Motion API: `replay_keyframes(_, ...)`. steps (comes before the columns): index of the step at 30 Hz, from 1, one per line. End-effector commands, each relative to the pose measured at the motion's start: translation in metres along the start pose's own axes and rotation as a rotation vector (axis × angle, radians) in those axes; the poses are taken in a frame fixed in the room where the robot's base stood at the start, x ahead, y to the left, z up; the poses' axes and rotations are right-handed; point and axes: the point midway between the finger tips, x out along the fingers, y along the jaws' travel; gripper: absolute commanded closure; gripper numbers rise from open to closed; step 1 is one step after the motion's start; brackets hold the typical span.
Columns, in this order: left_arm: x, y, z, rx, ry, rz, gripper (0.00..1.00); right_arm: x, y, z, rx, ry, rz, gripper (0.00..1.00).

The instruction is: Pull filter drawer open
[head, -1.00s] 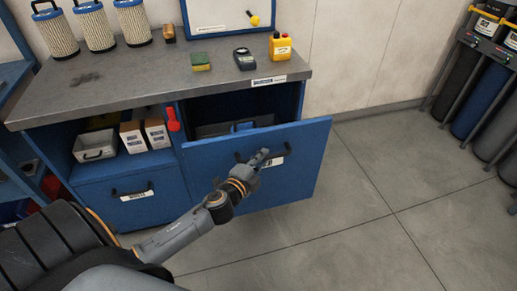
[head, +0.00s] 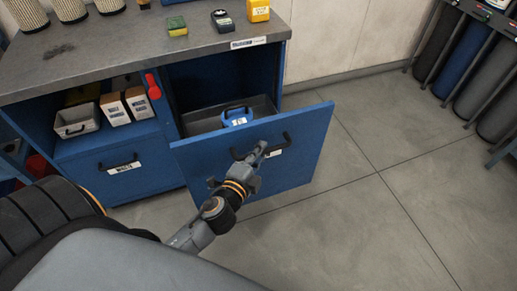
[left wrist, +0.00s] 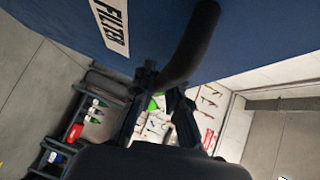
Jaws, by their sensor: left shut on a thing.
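The filter drawer (head: 215,166) has a blue front and stands pulled out from the right side of the bench. A grey tray (head: 259,107) and a blue item with a handle (head: 236,117) show inside it. In the left wrist view the fingers (left wrist: 163,85) meet the dark handle (left wrist: 194,42), and a white label reading FILTER (left wrist: 112,22) shows on the blue front. My right gripper is not in view.
The grey bench top (head: 120,50) holds a sponge (head: 177,27), a dark meter (head: 222,20) and a yellow bottle (head: 258,10). A closed blue drawer (head: 90,180) is at left. Gas cylinders (head: 470,70) stand at right. The floor (head: 350,210) right of the drawer is clear.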

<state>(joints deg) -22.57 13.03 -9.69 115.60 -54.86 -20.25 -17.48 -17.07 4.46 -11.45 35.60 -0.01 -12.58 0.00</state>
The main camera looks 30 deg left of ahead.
Motion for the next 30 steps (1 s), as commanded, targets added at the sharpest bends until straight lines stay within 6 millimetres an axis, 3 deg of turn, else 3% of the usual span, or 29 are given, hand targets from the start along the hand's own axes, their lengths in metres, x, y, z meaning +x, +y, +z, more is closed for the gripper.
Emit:
replay_keyframes(5, 0.000, 0.000, 0.000, 0.000, 0.001, 0.000, 1.00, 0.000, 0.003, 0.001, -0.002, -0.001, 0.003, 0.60)
replay_keyframes(6, 0.000, 0.000, 0.000, 0.000, 0.001, 0.000, 0.82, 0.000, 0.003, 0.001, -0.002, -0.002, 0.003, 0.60)
replay_keyframes(9, 0.000, 0.000, 0.000, 0.000, 0.001, 0.000, 0.63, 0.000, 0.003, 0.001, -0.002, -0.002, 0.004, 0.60)
replay_keyframes(20, -0.003, 0.000, 0.000, 0.000, 0.000, 0.001, 0.63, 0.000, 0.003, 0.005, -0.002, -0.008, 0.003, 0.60)
replay_keyframes(23, -0.013, 0.001, 0.000, -0.001, 0.000, 0.002, 0.63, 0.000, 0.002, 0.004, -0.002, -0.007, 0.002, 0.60)
replay_keyframes(30, -0.061, 0.002, 0.000, -0.006, -0.003, 0.005, 0.63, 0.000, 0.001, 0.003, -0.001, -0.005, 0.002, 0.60)
